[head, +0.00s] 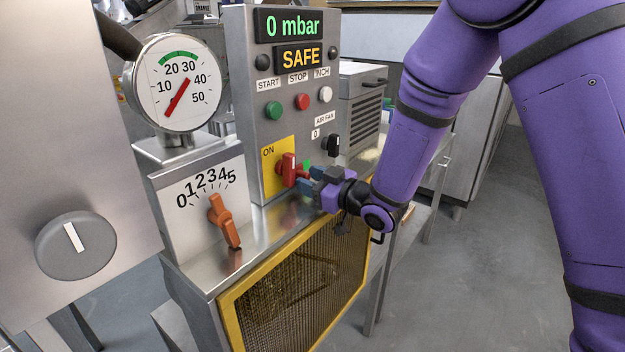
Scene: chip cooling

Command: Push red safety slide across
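A red handle (289,169) sticks out from a yellow plate (270,158) marked ON, low on the front of the grey control panel. No other part that looks like a red safety slide stands out. My gripper (308,178) is at the right side of the red handle, its fingers reaching left towards it. The fingertips overlap the handle's right part in the picture; I cannot tell whether they touch it or how wide they are apart. A small green patch shows just above the fingers. The display (301,56) reads SAFE, and the one above it reads 0 mbar.
A black knob (333,145) sits close above my gripper. An orange lever (224,221) stands on a 0–5 scale at the left, below a round gauge (176,83). A yellow-framed mesh guard (232,322) lies below. Open floor is at the right.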

